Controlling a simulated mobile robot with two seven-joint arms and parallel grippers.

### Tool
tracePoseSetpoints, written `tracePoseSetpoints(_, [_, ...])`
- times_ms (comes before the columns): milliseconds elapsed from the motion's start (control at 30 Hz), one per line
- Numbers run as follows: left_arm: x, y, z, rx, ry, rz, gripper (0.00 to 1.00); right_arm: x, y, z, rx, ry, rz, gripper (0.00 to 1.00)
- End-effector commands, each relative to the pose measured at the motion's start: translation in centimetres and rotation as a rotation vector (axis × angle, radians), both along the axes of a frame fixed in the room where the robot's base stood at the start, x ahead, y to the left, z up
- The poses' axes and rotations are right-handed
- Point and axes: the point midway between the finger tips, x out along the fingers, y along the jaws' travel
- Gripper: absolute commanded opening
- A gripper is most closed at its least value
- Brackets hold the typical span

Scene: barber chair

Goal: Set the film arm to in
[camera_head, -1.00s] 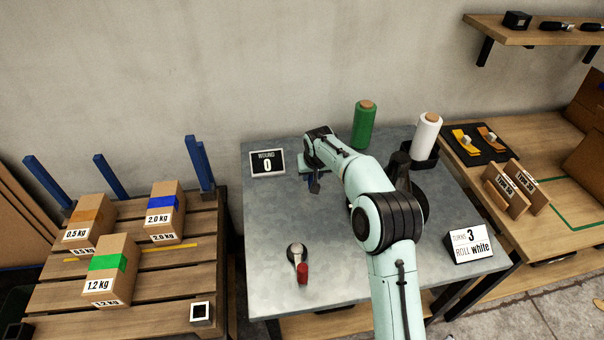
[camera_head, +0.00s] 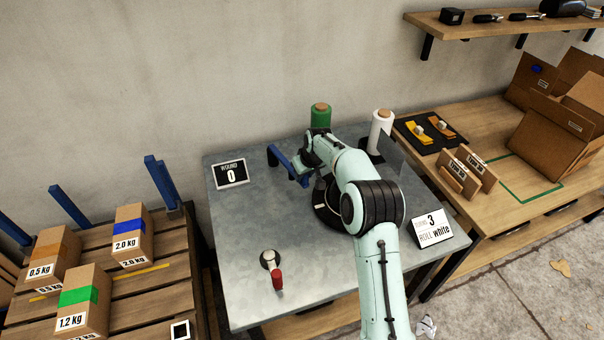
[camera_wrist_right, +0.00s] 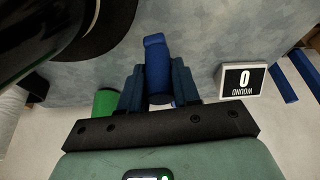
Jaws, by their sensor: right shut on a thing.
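The film arm looks to be the blue bar (camera_head: 284,160) at the back of the grey metal table (camera_head: 240,248). In the right wrist view its blue end (camera_wrist_right: 158,70) sits between the two dark blue fingers. My right gripper (camera_head: 303,172) is shut on that end; my own arm hides part of the grip in the head view. A dark round turntable (camera_head: 326,213) lies partly hidden under my right forearm. The green roll (camera_head: 320,117) and the white roll (camera_head: 381,130) stand behind. My left gripper is not in view.
A sign reading WOUND 0 (camera_head: 231,174) stands left of the film arm. A red-handled crank (camera_head: 273,270) is at the table front. A sign reading 3, ROLL white (camera_head: 431,228) stands at the right edge.

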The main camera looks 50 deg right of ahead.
Motion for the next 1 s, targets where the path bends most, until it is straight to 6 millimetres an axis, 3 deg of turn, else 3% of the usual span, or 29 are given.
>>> tracePoseSetpoints(233, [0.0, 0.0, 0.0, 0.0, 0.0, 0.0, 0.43, 0.3, -0.3, 0.4, -0.011, -0.015, -0.005, 0.0])
tracePoseSetpoints(267, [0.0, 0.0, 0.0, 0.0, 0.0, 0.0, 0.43, 0.3, -0.3, 0.4, -0.011, -0.015, -0.005, 0.41])
tracePoseSetpoints(300, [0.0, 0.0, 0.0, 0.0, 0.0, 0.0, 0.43, 0.3, -0.3, 0.4, -0.011, -0.015, -0.005, 0.54])
tracePoseSetpoints(667, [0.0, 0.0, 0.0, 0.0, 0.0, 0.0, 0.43, 0.0, -0.2, 0.6, -0.007, -0.009, -0.002, 0.55])
tracePoseSetpoints(867, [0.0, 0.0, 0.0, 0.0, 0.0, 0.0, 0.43, -1.0, 0.2, 3.4, -0.009, -0.012, -0.003, 0.55])
tracePoseSetpoints(1000, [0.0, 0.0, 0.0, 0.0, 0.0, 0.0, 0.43, -2.2, 0.6, 6.4, -0.009, -0.012, -0.003, 0.55])
